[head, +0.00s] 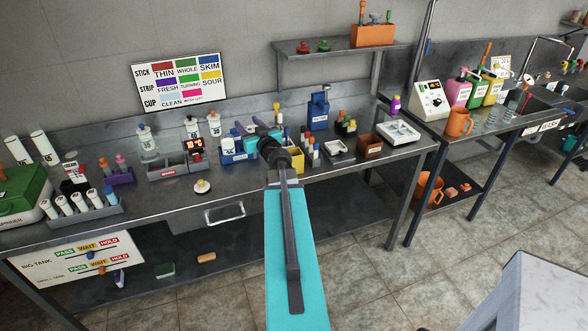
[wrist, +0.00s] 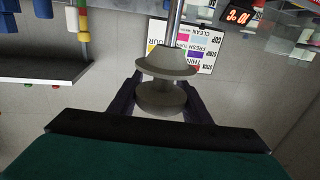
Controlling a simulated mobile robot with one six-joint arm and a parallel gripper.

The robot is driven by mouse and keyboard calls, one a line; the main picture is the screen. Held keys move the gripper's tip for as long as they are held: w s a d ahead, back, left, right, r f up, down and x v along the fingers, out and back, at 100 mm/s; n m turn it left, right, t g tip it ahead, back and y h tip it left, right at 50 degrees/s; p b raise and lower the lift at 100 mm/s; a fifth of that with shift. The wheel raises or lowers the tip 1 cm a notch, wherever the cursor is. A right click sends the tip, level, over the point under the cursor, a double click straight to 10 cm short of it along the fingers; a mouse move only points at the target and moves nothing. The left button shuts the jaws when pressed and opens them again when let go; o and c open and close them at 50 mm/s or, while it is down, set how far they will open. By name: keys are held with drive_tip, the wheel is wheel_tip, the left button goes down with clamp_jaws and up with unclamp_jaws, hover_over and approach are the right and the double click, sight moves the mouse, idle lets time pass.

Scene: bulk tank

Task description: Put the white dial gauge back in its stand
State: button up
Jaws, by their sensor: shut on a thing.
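My gripper (wrist: 160,82) is shut on a pale grey, spool-shaped thing (wrist: 163,97) with two flared discs and a bright metal stem. It appears to be the white dial gauge, in shadow; no dial face shows. The stem runs out of the top of the wrist view, where the wall sign appears upside down. In the head view my gripper (head: 243,129) is above the middle of the bench, and the held thing cannot be made out clearly. I cannot tell which holder is the gauge's stand. A blue upright holder (head: 318,110) stands right of my gripper.
A blue tray (head: 238,157) lies below my gripper, beside a grey divided tray (head: 180,168). A small white disc with a yellow centre (head: 202,187) lies near the bench's front edge. Bottles, a brown box (head: 370,146) and a white tray (head: 398,133) crowd the bench.

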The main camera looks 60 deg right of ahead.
drive_tip(key=s+d+r+m+g+h, duration=0.1)
drive_tip(key=s+d+m+g+h, duration=0.3)
drive_tip(key=s+d, duration=0.7)
drive_tip(key=shift+d+r+h+p, duration=0.45)
drive_tip(key=shift+d+h, duration=0.15)
drive_tip(key=shift+d, duration=0.1)
drive_tip(key=shift+f, duration=0.15)
wheel_tip(320, 180, down, 6)
drive_tip(key=b, duration=0.3)
drive_tip(key=shift+f+b, duration=0.55)
drive_tip(key=shift+f, duration=1.45)
drive_tip(key=o, duration=1.1)
